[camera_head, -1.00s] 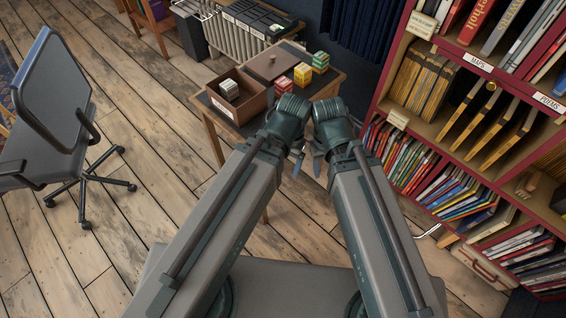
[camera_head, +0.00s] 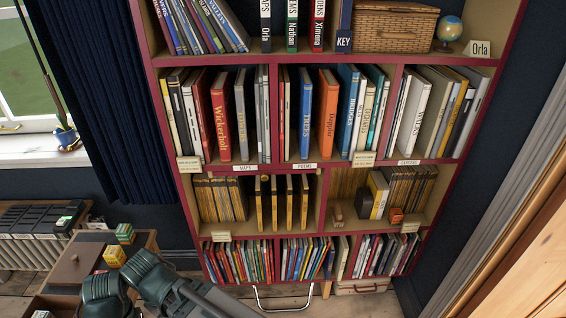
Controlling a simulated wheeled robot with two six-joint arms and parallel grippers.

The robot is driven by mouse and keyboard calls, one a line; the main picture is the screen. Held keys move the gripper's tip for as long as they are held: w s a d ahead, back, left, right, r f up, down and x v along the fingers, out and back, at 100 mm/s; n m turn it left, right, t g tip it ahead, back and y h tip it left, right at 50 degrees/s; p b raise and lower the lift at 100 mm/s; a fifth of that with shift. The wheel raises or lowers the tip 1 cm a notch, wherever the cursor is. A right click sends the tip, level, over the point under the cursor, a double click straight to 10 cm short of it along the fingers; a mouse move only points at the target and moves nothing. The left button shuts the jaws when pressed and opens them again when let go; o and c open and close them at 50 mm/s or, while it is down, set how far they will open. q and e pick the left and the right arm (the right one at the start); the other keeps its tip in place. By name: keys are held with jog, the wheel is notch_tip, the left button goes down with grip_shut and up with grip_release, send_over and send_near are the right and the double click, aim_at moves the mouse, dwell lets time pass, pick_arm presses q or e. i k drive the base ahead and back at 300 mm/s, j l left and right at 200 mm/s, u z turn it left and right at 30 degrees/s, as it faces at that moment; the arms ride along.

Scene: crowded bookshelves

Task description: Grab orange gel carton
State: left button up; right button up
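A yellow-orange carton (camera_head: 114,256) sits on the small wooden table (camera_head: 147,243) at the lower left. A green and yellow carton (camera_head: 125,233) stands just behind it. I cannot read their labels or tell whether either is the gel carton. A small orange object (camera_head: 396,215) rests in the right compartment of the bookcase's third shelf, too small to identify. Links of both my arms show at the lower left, in front of the table's near part and hiding some of it. The fingers of my two grippers do not show.
A crowded red bookcase (camera_head: 272,169) fills the middle. A brown lid (camera_head: 78,262) lies on the table, with an open wooden box (camera_head: 50,302) partly cut off below. A radiator (camera_head: 20,250) stands behind at left. A metal handle (camera_head: 283,305) shows near the floor.

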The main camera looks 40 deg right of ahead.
aim_at(395, 216)
jog(key=z, duration=2.35)
